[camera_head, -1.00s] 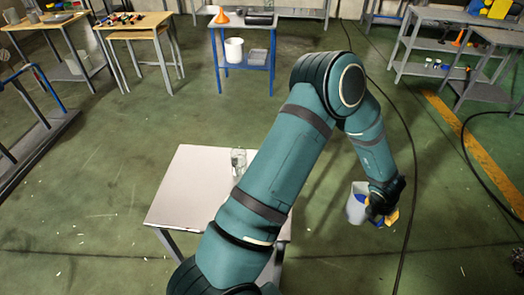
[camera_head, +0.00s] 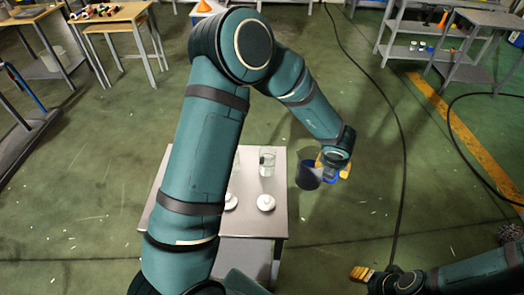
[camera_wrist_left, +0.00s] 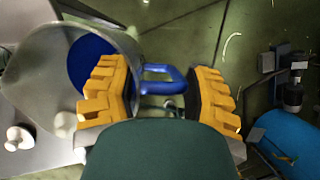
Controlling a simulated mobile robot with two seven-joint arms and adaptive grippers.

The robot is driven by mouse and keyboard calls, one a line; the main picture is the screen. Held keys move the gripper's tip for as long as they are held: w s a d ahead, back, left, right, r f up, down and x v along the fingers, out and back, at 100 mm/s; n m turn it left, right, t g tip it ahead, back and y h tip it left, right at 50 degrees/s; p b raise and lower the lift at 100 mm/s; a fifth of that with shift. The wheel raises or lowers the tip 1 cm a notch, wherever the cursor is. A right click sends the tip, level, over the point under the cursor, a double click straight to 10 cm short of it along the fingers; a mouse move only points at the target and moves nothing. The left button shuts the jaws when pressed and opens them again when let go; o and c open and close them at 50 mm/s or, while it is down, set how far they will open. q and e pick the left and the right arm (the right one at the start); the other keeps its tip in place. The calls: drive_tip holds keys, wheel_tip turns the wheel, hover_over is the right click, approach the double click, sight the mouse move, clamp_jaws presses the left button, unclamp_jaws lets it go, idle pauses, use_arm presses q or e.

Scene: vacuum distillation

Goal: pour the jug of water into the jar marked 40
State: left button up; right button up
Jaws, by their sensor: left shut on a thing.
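The jug (camera_head: 307,173), grey outside with blue inside, is held in the air just right of the table's edge. My left gripper (camera_head: 333,166) is shut on its blue handle, which shows between the yellow fingers (camera_wrist_left: 163,95) in the left wrist view, with the jug's wide mouth (camera_wrist_left: 95,60) to the left. A clear glass jar (camera_head: 267,161) stands on the table, left of the jug. Another glass piece (camera_head: 236,165) is mostly hidden behind my arm. No marking 40 is legible. My right gripper (camera_head: 362,273) is low at right, away from the jug; its opening is unclear.
The small grey table (camera_head: 270,224) holds two white lid-like pieces, one at its front (camera_head: 266,202) and one beside my arm (camera_head: 231,203). A black cable (camera_head: 405,170) runs along the floor at right. Benches and shelves stand farther back.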

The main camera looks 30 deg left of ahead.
sight(311, 147)
use_arm(q)
drive_tip(key=shift+r, duration=0.1)
drive_tip(key=shift+a+r+h, duration=0.45)
drive_tip(key=shift+h, duration=0.05)
drive_tip(key=shift+s+a+r+n+h, duration=0.15)
drive_tip(key=shift+a+r+n+h, duration=0.15)
drive_tip(key=shift+r+h, duration=0.1)
drive_tip(key=a+h+p, duration=0.1)
drive_tip(key=a+r+t+h+p, duration=0.1)
drive_tip(key=p, duration=0.1)
drive_tip(key=a+r+h+p, duration=0.1)
drive_tip(key=a, duration=0.1)
drive_tip(key=shift+s+r+n, duration=0.2)
drive_tip(key=shift+s+n, duration=0.2)
drive_tip(key=a+r+h+p, duration=0.1)
drive_tip(key=p, duration=0.1)
drive_tip(key=t+h+p, duration=0.1)
drive_tip(key=p, duration=0.1)
drive_tip(key=shift+s+a+r, duration=0.25)
drive_tip(key=shift+a+r, duration=0.1)
drive_tip(key=shift+r, duration=0.05)
drive_tip(key=shift+f, duration=0.15)
drive_tip(key=shift+p, duration=0.3)
